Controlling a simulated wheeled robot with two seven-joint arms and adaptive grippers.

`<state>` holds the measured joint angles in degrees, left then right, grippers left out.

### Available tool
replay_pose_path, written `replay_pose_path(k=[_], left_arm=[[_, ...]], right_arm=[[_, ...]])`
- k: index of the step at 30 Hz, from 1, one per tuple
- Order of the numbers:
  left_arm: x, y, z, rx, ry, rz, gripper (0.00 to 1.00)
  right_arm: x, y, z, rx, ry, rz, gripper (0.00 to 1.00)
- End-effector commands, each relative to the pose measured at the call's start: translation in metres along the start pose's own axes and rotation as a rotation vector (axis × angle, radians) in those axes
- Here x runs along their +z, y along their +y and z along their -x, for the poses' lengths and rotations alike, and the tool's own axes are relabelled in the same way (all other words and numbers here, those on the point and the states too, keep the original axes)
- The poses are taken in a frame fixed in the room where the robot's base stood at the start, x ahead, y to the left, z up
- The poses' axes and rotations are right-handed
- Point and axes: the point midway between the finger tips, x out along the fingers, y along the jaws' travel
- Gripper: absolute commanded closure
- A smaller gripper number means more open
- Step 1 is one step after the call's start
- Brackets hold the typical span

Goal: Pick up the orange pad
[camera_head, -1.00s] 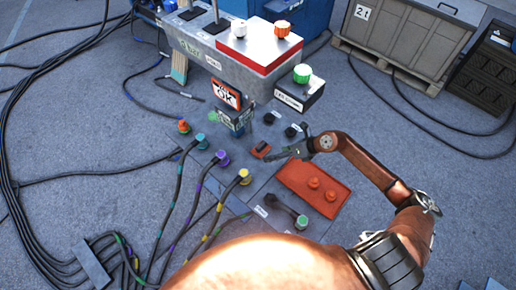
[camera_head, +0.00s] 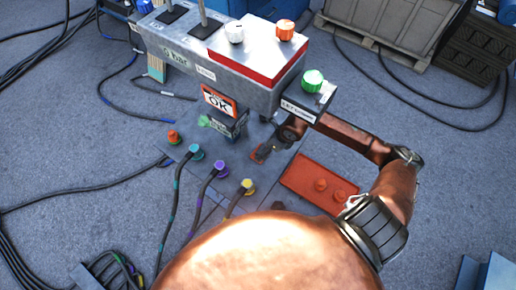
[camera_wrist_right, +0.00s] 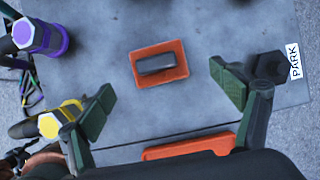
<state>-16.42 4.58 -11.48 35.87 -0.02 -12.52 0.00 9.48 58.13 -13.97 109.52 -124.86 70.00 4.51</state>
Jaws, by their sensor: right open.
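A small orange rectangular pad (camera_wrist_right: 158,63) lies on the grey panel in the right wrist view, with a dark grey block in its middle. My right gripper (camera_wrist_right: 168,104) is open and empty, with one finger to the lower left of the pad and the other to its right. The fingers do not touch the pad in this view. In the head view my right gripper (camera_head: 270,145) is over the panel behind the large orange plate, and it largely hides the small pad. My left gripper is not in view.
A large orange plate (camera_head: 318,185) with two knobs lies beside the right arm. A grey console (camera_head: 200,60) with levers and a green-knobbed box (camera_head: 308,96) stand behind. Cable plugs, purple (camera_wrist_right: 40,36) and yellow (camera_wrist_right: 60,118), stand left. A PARK label (camera_wrist_right: 293,62) is at right.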

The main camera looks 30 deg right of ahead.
Motion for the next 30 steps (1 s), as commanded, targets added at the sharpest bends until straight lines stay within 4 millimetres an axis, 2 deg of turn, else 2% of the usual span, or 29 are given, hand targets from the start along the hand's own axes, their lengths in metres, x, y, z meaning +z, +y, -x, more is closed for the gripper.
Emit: replay_pose_path(k=[3, 8, 16, 23, 30], left_arm=[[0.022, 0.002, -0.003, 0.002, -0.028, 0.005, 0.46], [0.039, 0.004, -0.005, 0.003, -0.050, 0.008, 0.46], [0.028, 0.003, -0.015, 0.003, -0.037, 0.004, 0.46], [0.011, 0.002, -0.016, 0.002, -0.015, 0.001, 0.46], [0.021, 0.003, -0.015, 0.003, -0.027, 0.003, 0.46]], right_arm=[[0.002, 0.002, -0.015, 0.004, 0.000, 0.001, 0.15], [0.004, 0.003, -0.027, 0.005, -0.001, 0.004, 0.15], [0.004, 0.003, -0.065, 0.004, 0.001, 0.002, 0.15], [0.004, 0.001, -0.066, 0.001, -0.001, 0.001, 0.15], [0.004, 0.001, -0.066, 0.002, -0.001, 0.001, 0.30]])
